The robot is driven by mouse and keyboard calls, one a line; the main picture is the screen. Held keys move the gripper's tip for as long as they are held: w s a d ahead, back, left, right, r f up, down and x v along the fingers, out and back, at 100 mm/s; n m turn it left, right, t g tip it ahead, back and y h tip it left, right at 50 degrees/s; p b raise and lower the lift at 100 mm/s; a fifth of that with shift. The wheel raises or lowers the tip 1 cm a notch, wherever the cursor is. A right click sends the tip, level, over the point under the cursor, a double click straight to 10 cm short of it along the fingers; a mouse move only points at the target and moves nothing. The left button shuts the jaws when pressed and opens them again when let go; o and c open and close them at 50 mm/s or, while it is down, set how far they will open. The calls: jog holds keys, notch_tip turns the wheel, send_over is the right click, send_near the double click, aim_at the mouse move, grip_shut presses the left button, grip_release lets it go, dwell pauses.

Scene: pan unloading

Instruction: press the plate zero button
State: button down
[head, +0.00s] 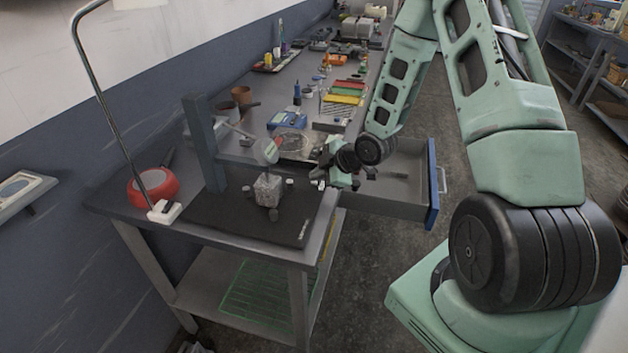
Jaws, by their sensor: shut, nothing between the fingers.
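A dark flat plate (225,222) lies on the near end of the bench. A grey speckled block (268,189) and several small grey cylinders stand on or beside it. A dark upright post (205,145) rises behind, with a round dial-like disc (270,151) to its right. I cannot make out which mark is the zero button; a small pale mark (303,230) shows near the plate's right edge. My gripper (321,184) is shut and empty, at the bench's right edge, right of the block. The fingertips are small, and I cannot tell whether they touch anything.
An open drawer (405,186) juts from the bench below my arm. A red round pan (153,187) and a lamp base (165,212) sit at the left corner. Cups (241,95), a blue box (287,119) and coloured strips (346,92) crowd the bench farther back.

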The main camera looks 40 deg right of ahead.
jog(key=shift+r+p, duration=0.5)
jog(key=shift+r, duration=0.3)
notch_tip(320, 180, up, 5)
jog(key=p, duration=0.3)
jog(key=shift+p, duration=0.3)
dwell(0.5)
